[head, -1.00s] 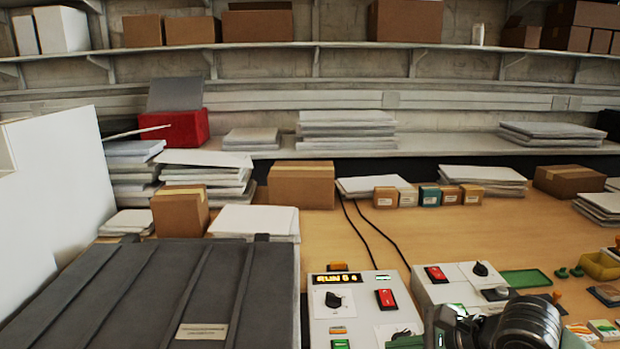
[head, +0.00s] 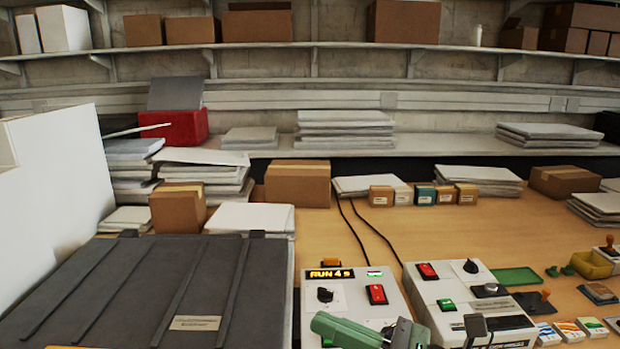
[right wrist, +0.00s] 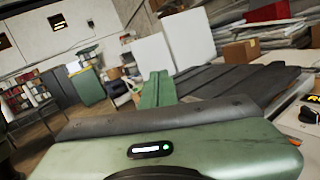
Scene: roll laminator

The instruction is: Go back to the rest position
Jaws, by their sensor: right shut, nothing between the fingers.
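My right gripper (head: 322,322) shows at the bottom of the head view, its green fingers pointing left in front of a white control box (head: 348,284). The fingers are together with nothing between them. In the right wrist view the green fingers (right wrist: 157,80) stick out past the green gripper body, towards a dark grey ribbed cover. The control box has a lit display reading "RUN 4 s", a black knob and a red switch. My left gripper is not in view.
The dark grey ribbed cover (head: 110,285) fills the lower left. A second white box (head: 450,285) with a red switch stands to the right. Small cartons (head: 381,196) and paper stacks line the back of the wooden table (head: 300,225). Stamps and cards lie at right.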

